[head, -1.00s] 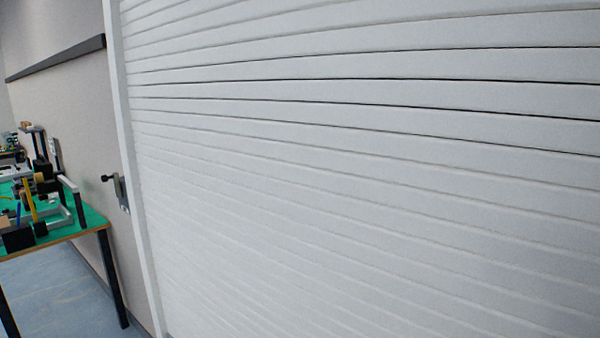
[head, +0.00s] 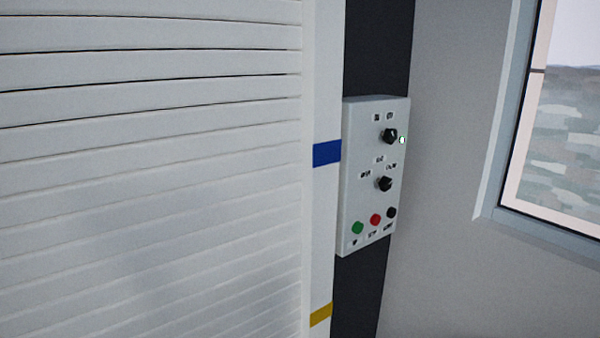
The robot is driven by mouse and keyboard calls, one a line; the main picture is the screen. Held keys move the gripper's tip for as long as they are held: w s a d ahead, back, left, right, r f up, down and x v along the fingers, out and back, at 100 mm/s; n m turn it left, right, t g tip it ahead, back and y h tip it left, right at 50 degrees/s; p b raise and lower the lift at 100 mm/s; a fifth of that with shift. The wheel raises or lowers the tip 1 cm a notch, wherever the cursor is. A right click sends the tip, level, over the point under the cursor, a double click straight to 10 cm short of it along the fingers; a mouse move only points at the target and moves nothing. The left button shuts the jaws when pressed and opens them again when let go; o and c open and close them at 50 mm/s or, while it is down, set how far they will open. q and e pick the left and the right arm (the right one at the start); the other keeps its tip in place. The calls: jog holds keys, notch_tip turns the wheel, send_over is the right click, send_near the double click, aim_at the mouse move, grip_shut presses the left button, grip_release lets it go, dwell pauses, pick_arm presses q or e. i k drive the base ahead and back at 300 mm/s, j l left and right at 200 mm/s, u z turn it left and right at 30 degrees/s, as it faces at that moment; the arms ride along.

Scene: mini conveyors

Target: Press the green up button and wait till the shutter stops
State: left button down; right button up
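The green up button (head: 357,228) is at the lower left of a light grey control box (head: 372,170) right of the shutter. A red button (head: 375,220) and a black button (head: 391,213) sit beside it in the same row. Two black knobs are higher on the box, the upper one (head: 389,136) near a small lit lamp (head: 402,140). The white slatted shutter (head: 150,190) fills the left half of the view; its bottom edge is out of view. Neither of my grippers shows.
The box is mounted on a dark vertical strip (head: 378,50). A white shutter post with a blue band (head: 326,153) and a yellow band (head: 320,315) stands left of it. A window (head: 565,110) is in the wall at the right.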

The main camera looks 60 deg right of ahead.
aim_at(358, 227)
jog(key=z, duration=2.2)
